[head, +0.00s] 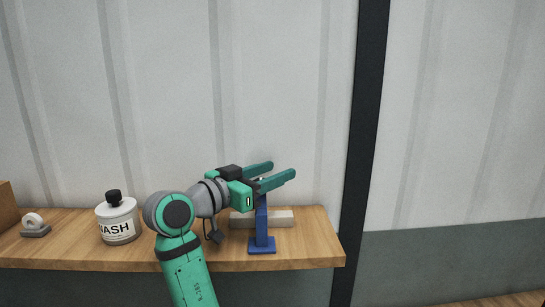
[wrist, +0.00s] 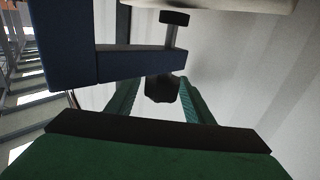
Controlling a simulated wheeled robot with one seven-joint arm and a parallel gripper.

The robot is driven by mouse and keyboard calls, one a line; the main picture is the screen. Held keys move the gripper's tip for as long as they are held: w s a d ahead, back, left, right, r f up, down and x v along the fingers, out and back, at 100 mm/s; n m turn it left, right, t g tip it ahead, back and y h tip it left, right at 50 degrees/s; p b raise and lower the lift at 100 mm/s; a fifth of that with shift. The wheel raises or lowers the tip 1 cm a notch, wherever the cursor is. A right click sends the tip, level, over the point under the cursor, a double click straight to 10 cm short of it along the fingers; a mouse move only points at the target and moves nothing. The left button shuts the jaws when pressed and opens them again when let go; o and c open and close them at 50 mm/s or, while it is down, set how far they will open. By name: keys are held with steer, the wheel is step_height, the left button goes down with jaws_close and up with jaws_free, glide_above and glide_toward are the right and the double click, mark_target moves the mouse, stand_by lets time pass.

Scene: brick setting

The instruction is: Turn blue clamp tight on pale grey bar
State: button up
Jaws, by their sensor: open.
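The blue clamp (head: 262,225) stands near the right end of the wooden shelf. Its blue frame also shows in the wrist view (wrist: 62,40), with a dark screw ending in a flat pad and a black knob (wrist: 160,88). The pale grey bar (head: 283,219) lies level, partly behind the clamp; a pale piece at the wrist view's top edge (wrist: 225,4) appears to be it. A gap shows between pad and pale piece. My gripper (head: 281,171) is open at the clamp's top. In the wrist view the knob appears between my fingers (wrist: 158,90); contact cannot be told.
A white labelled jar (head: 118,222) with a black lid and a tape dispenser (head: 35,226) stand left on the wooden shelf (head: 180,255). A brown box (head: 6,208) is at the far left. A pale panelled wall rises behind. A dark post (head: 360,140) stands beyond the shelf's right end.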

steer(key=s+r, duration=1.2)
steer(key=s, duration=0.2)
steer(key=shift+a, duration=0.35)
steer(key=shift+w, duration=0.1)
